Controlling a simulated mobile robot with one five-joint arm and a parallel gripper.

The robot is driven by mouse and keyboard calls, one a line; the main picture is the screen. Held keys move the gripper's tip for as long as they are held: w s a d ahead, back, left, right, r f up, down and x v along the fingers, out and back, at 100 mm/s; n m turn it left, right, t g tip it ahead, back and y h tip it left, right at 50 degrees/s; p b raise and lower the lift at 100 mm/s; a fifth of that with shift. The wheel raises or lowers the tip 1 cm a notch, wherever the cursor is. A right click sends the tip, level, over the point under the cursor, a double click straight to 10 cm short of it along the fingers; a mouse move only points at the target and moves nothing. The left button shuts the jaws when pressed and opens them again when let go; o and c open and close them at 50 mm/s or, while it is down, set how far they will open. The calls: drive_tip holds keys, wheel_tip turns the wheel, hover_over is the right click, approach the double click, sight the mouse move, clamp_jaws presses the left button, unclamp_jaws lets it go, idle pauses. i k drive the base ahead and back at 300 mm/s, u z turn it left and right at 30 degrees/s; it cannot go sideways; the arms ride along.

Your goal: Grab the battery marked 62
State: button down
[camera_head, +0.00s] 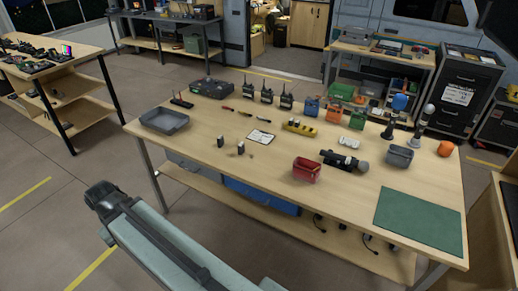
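Two small dark upright blocks, which look like batteries, stand on the wooden table left of its middle. One is the left block (220,142) and the other is the right block (240,148). Small light and brownish bits lie close by them. No number can be read on either block, so I cannot tell which is marked 62. A light grey-green arm link of mine with a dark joint fills the lower left, apart from the table. My gripper itself cannot be made out.
The wooden table (190,175) also holds a grey tray (165,121), a white card (260,137), several radios at the back, a yellow device (300,127), a red bin (306,169), a black flashlight-like object (344,161) and a green mat (420,221). The table's front left is bare.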

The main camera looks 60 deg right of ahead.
sight(241, 147)
drive_tip(key=z, duration=1.3)
drive_tip(key=i, duration=0.9)
drive_tip(key=u, duration=1.5)
